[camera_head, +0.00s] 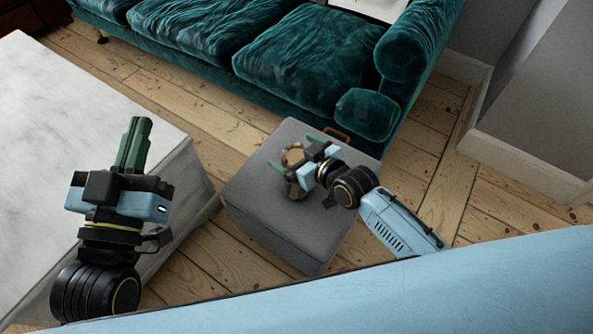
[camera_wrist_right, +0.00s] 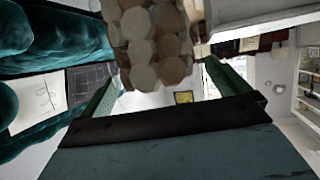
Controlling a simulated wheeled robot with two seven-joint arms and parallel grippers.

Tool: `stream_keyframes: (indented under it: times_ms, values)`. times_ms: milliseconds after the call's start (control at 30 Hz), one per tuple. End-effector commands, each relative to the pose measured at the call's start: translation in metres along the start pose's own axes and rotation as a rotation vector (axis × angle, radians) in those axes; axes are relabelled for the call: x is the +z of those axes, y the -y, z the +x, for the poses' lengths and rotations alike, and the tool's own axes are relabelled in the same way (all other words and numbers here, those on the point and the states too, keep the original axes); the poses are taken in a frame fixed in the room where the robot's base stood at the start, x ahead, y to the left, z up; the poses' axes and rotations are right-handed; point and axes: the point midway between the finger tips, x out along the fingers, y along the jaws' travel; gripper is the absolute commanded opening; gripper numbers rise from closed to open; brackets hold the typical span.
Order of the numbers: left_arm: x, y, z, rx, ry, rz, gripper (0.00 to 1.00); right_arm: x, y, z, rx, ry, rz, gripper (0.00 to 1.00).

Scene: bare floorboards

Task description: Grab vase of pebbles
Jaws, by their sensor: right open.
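The vase of pebbles (camera_head: 293,156) stands on a grey ottoman (camera_head: 268,205). It looks brownish and is partly covered by my right gripper (camera_head: 295,152), whose green fingers are spread on either side of it. In the right wrist view, the vase (camera_wrist_right: 152,45) shows rounded brown and tan pebbles at the top, lying between the directions of the two open fingers (camera_wrist_right: 168,85). I cannot tell whether either finger touches it. My left gripper (camera_head: 134,143) is over the white marble surface, its fingers together and empty.
A teal velvet sofa (camera_head: 305,60) stands behind the ottoman. A white marble-topped block (camera_head: 60,110) is at the left. Bare floorboards (camera_head: 440,150) show at the right, before a grey wall (camera_head: 545,110).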

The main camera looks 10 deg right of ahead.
Motion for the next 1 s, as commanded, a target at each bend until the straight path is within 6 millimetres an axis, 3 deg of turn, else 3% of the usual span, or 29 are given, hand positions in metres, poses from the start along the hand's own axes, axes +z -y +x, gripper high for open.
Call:
stream_keyframes:
  times_ms: [67,700,1000]
  values:
    - [0.0001,0.0,0.0,0.0,0.001,0.0,0.0,-0.0001,-0.0001,-0.0001,0.0,0.0,0.0,0.93]
    - [0.0007,0.0003,-0.0001,-0.001,0.003,0.001,0.0,0.0,-0.0003,-0.0003,0.0,0.0,-0.001,0.11]
    - [0.0009,0.0003,0.0001,-0.001,0.008,0.0,0.0,-0.0071,-0.001,-0.0003,0.002,-0.015,-0.002,0.11]
